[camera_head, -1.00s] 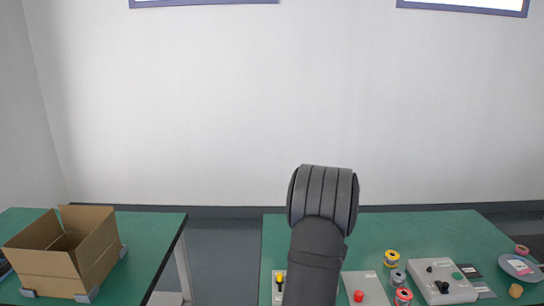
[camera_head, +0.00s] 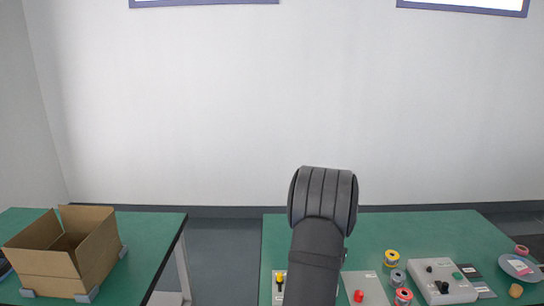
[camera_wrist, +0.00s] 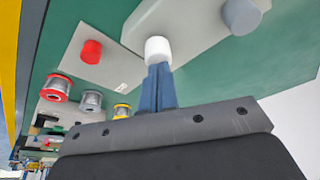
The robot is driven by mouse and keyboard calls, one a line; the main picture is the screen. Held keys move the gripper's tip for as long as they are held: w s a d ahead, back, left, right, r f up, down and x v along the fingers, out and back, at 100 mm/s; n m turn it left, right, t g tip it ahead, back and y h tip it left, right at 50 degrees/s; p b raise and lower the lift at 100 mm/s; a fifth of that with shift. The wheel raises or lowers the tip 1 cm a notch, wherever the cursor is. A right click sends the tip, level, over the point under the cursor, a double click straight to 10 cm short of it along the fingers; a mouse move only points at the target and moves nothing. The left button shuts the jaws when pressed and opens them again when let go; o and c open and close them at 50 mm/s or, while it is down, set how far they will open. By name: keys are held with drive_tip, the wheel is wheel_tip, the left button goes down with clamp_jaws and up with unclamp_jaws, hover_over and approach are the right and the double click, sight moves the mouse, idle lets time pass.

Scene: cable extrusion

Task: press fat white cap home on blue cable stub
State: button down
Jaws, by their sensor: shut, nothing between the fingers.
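In the wrist view a fat white cap (camera_wrist: 157,50) stands at the edge of a light grey plate (camera_wrist: 190,25). My gripper (camera_wrist: 157,72) shows as two dark blue fingers closed together, with nothing between them. The fingertips are right at the white cap in the picture; I cannot tell whether they touch it. The blue cable stub is not visible, so how far the cap sits on it cannot be seen. In the head view my own arm hides the gripper and the white cap.
A red knob (camera_wrist: 91,52) stands on another grey plate, and a grey cylinder (camera_wrist: 241,17) on the white cap's plate. Spools in yellow (camera_head: 391,258), grey (camera_head: 397,278) and red (camera_head: 403,297) stand near a control box (camera_head: 443,282). A cardboard box (camera_head: 65,255) sits on the left table.

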drive_tip(key=shift+f, duration=0.45)
idle(0.4)
drive_tip(key=shift+r, duration=3.6)
drive_tip(key=shift+f, duration=3.5)
wheel_tip(320, 180, up, 8)
drive_tip(key=shift+r, duration=0.2)
drive_tip(key=shift+f, duration=0.1)
